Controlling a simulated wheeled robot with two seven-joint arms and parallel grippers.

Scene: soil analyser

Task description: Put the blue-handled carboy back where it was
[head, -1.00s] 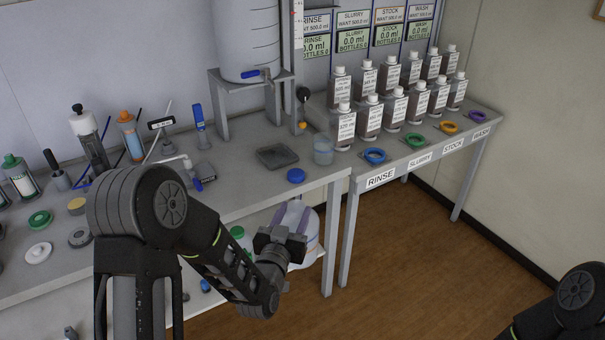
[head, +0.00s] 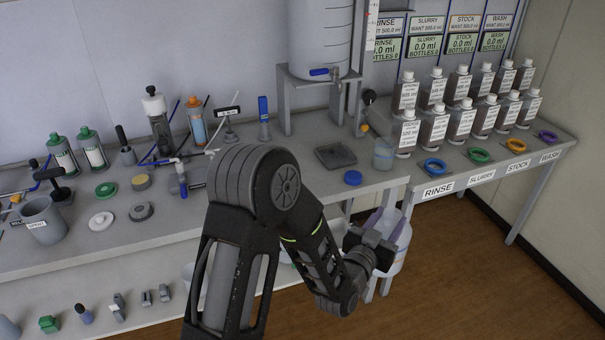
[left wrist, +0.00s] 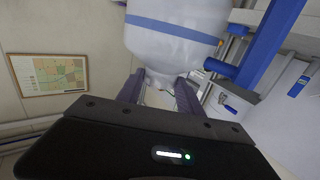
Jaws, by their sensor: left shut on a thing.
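My left gripper (head: 378,232) is shut on a whitish, translucent carboy (head: 402,250). The carboy hangs at the front of the bench, near the gap between the bench and the label table, lower than the bench top in the picture. In the left wrist view the carboy (left wrist: 178,35) has a blue band, and the purple-grey fingers (left wrist: 160,90) sit either side of its narrow end. My gripper and forearm hide part of it, and its handle is not clear. A loose blue cap (head: 353,178) lies on the bench top. My right gripper is not in view.
The bench (head: 290,185) carries a dark square tray (head: 335,156), a beaker (head: 383,155) and a tank stand (head: 285,100). Filled bottles and coloured rings stand on the right table (head: 480,170). A lower shelf (head: 150,318) holds small items. The floor (head: 450,270) at right is clear.

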